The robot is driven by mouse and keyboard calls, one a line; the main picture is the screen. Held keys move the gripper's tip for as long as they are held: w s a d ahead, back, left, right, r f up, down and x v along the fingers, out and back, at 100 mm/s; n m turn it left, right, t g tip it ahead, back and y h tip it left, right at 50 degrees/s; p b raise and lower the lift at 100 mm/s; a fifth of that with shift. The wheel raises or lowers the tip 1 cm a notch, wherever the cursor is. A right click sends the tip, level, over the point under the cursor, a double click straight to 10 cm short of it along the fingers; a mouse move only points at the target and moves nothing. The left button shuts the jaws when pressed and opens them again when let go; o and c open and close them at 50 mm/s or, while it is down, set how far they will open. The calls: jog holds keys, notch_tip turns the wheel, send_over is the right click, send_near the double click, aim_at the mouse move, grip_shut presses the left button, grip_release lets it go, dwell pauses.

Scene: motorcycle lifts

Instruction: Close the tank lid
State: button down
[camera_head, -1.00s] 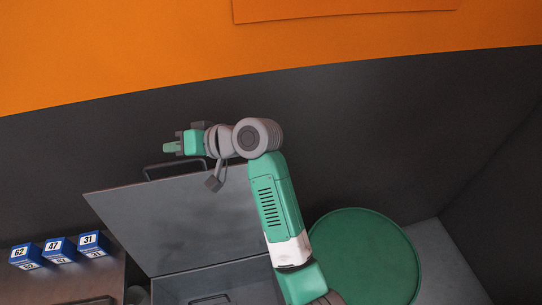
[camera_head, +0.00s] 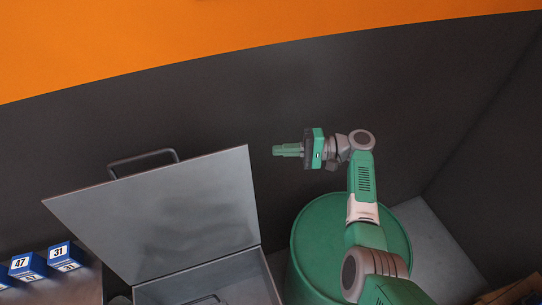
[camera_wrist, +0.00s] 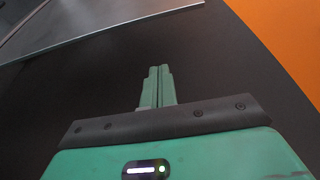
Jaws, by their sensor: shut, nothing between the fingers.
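The tank lid (camera_head: 170,215) is a flat grey metal panel standing raised and tilted at the back of the grey metal tank (camera_head: 265,278). A dark bar handle (camera_head: 143,160) is on the lid's top edge. The tank's inside shows below the lid, partly cut off by the frame. My gripper (camera_head: 277,150) is to the right of the lid's upper right corner, pointing left, shut and empty, apart from the lid. In the wrist view my shut fingers (camera_wrist: 159,86) point at the dark wall, and an edge of the grey lid (camera_wrist: 110,20) shows at upper left.
A large green drum (camera_head: 315,245) stands right of the tank, beneath my arm. Blue numbered boxes (camera_head: 28,266) sit at the lower left. A dark wall with an orange band (camera_head: 200,40) is behind. A brown box (camera_head: 510,292) is at the lower right corner.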

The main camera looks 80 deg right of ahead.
jog(key=w+a+p, duration=0.3)
jog(key=w+a, duration=0.1)
jog(key=w, duration=0.2)
jog(key=shift+w+a, duration=0.35)
jog(key=shift+w, duration=0.05)
jog(key=shift+a+r, duration=0.1)
